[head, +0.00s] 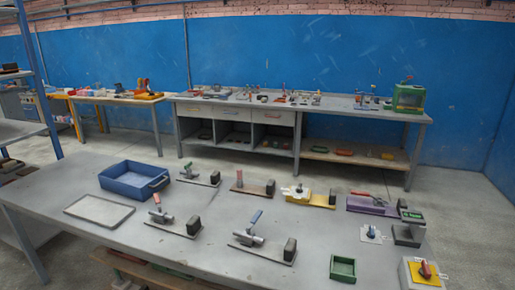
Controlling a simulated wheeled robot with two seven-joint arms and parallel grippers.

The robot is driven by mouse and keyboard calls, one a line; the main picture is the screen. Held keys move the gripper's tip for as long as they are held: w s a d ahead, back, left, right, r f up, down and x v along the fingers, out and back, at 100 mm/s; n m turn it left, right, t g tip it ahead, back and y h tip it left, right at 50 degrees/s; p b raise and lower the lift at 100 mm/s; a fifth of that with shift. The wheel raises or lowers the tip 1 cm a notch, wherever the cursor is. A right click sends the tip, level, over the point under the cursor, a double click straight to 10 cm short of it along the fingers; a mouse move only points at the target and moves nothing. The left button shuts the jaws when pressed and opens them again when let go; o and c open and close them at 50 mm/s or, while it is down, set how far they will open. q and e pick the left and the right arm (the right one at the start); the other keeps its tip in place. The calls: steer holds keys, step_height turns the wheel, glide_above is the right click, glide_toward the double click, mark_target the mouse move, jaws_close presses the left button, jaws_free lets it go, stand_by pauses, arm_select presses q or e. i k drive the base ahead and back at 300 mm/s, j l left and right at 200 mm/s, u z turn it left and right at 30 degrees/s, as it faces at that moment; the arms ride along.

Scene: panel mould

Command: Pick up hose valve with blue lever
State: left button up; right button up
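A metal hose valve with a blue lever (248,236) lies on a dark flat base near the front middle of the grey table (200,262). Its lever tilts up to the right, and a black block stands at the right end of its base. A similar valve with a red lever (159,214) is on its left. Another valve with a greenish lever (188,173) is farther back. Neither of my grippers shows in the head view.
A blue bin (130,188) and grey tray (99,211) are at the left. Yellow (322,200) and purple (372,208) bases with fittings are at back right. A green box (343,268) and a yellow block with a red knob (414,280) are front right. The table's front left is clear.

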mark_target(246, 240)
steer(key=i+j+z, duration=0.1)
steer(key=j, duration=0.25)
steer(key=i+j+z, duration=0.25)
steer(key=i+j, duration=0.15)
steer(key=j, duration=0.35)
steer(key=i+j+z, duration=0.15)
steer(key=j, duration=0.25)
steer(key=i+j+z, duration=0.1)
steer(key=j, duration=0.3)
steer(key=i+j+z, duration=0.15)
steer(key=j, duration=0.25)
